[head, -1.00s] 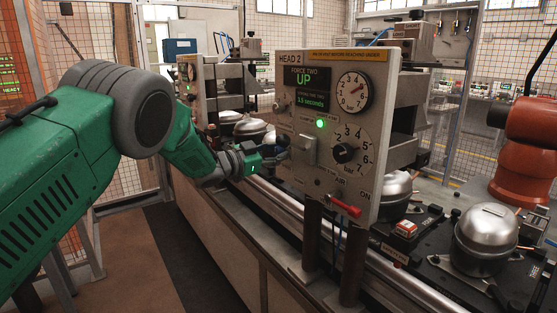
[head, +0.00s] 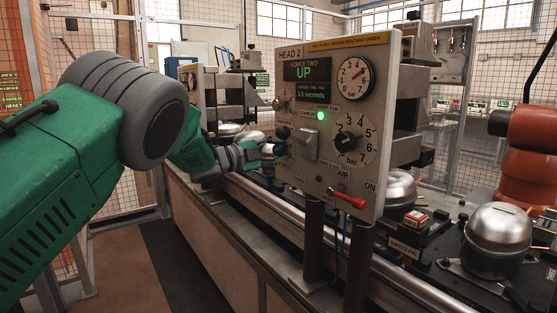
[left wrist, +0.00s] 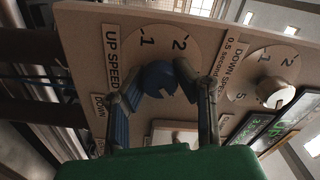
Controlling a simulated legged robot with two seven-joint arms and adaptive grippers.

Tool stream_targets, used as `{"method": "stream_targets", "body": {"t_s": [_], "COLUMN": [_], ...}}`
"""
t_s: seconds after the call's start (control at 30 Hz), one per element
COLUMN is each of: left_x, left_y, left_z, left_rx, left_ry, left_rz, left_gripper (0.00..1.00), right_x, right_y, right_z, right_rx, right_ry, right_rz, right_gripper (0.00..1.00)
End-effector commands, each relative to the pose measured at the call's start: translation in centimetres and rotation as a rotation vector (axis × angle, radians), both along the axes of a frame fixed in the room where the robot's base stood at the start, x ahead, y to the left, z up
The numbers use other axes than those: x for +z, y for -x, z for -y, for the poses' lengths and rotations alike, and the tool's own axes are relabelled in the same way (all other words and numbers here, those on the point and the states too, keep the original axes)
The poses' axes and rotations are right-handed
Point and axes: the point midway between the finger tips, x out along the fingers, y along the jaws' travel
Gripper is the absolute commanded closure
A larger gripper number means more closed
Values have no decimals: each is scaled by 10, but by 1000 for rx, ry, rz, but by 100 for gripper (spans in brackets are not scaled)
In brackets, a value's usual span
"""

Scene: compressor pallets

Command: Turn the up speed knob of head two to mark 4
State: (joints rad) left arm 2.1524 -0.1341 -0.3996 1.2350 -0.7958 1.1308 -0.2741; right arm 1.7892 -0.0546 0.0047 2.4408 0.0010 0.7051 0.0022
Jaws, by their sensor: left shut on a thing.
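The up speed knob (left wrist: 160,76) is blue and round, on a dial beside an "UP SPEED" label in the left wrist view. Marks 1 and 2 show above it; its other marks are hidden. My left gripper (left wrist: 158,88) is shut on this knob, with one dark finger on each side. I cannot tell clearly which mark the knob points to. In the head view my left gripper (head: 275,153) is at the left edge of the head two panel (head: 298,208), where the fingers are small and dark. My right gripper is not in view.
A pale down speed knob (left wrist: 275,92) sits beside the held knob. The panel front carries a lit "UP" display (head: 306,74), a pressure gauge (head: 355,78), a black bar knob (head: 345,141) and a red air lever (head: 350,200). Silver compressors (head: 497,238) stand at right.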

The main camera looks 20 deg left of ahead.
Motion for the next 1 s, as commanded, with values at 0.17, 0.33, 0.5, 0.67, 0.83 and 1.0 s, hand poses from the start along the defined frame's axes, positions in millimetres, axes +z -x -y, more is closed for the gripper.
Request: {"method": "stream_targets", "body": {"t_s": [0.17,0.33,0.5,0.67,0.83,1.0], "left_x": [-8,-8,-8,-8,-8,-6], "left_y": [1,1,1,1,1,1], "left_z": [0,0,0,0,1,0], "left_rx": [-1,-1,-2,-2,-2,-2], "left_ry": [-61,-91,-100,-100,-99,-98], "left_rz": [33,55,62,62,61,65], "left_gripper": [100,100,100,100,68,52], "right_x": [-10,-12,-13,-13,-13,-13], "right_y": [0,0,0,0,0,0], "right_z": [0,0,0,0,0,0], "right_rx": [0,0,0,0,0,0], "right_ry": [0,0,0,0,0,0], "right_rz": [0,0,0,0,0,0], "right_gripper": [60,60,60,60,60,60]}}
